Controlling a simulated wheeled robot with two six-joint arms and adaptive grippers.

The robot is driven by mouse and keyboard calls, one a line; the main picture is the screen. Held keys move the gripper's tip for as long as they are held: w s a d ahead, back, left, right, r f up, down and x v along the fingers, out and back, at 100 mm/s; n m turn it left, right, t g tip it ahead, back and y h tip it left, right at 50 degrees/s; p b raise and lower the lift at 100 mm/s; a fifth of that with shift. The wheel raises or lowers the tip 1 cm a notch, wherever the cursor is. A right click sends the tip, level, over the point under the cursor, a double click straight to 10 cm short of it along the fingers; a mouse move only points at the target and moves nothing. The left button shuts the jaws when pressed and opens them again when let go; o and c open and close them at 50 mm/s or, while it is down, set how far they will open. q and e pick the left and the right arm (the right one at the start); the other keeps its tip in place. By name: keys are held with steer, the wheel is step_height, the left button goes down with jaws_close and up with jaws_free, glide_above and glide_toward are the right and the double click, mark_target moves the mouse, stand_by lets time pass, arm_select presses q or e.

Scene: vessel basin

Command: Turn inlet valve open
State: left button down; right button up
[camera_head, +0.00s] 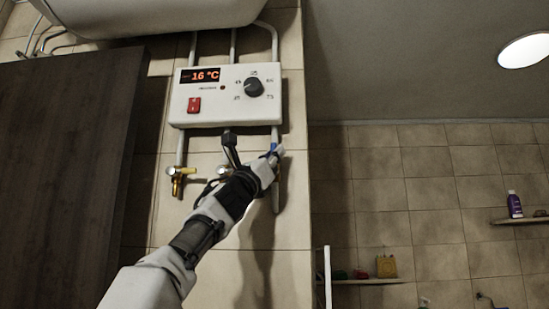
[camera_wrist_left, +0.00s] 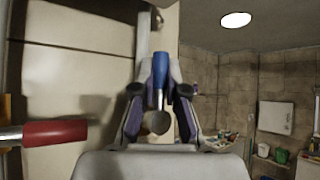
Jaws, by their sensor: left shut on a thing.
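The valve's blue handle (camera_wrist_left: 160,68) stands between the fingers of my left gripper (camera_wrist_left: 159,85) in the wrist view. The gripper is shut on it, and a round metal end shows below it. In the head view the left gripper (camera_head: 273,157) is at the pipe under the right end of the heater control box, with a bit of blue at its tips. The valve body there is mostly hidden by the gripper. A second valve lever with a red grip (camera_wrist_left: 55,133) is at the left of the wrist view. My right gripper is not in view.
The white control box (camera_head: 228,95) reads 16 °C, with a red switch (camera_head: 194,105) and a dark knob (camera_head: 254,87). A brass valve (camera_head: 180,178) is on the left pipe. A dark panel (camera_head: 65,150) fills the left. A shelf (camera_head: 520,220) holds a purple bottle.

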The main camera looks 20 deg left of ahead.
arm_select(q)
steer(key=c, duration=1.2)
jaws_free()
